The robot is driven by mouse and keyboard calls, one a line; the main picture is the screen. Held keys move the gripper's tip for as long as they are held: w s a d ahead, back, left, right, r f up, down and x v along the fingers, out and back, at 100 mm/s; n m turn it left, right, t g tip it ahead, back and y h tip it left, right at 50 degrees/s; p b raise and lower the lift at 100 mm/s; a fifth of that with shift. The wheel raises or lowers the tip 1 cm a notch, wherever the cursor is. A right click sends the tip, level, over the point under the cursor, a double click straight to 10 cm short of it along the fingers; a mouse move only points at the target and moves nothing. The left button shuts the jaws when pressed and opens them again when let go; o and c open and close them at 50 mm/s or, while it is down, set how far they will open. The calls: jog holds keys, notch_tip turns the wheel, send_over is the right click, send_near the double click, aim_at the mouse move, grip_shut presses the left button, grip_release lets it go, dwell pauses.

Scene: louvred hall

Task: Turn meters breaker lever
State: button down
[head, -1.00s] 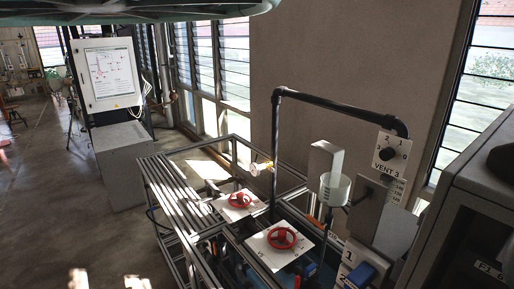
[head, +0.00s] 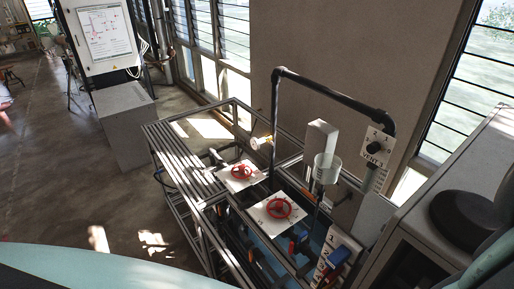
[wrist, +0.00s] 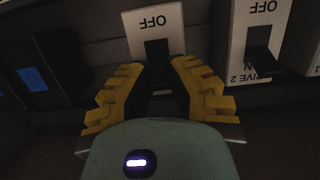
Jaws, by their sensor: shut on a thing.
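In the wrist view, a white breaker plate (wrist: 153,22) reads OFF upside down. A black lever (wrist: 157,48) stands out from its slot. My gripper (wrist: 153,72), with stepped yellow fingers, is on the lever, one finger on each side, and is shut on it. The lower part of this plate, where a name might be, is hidden behind my gripper, so I cannot read which breaker it is. My gripper does not show in the head view.
A second breaker (wrist: 258,40), marked OFF and partly readable as DRIVE 2, is close on the right. A dark unit with a blue patch (wrist: 33,79) is on the left. The head view shows a pipe rig with red handwheels (head: 278,208) and a VENT 3 knob (head: 375,147).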

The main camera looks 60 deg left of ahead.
dwell(0.4)
jog(key=c, duration=0.9)
grip_release()
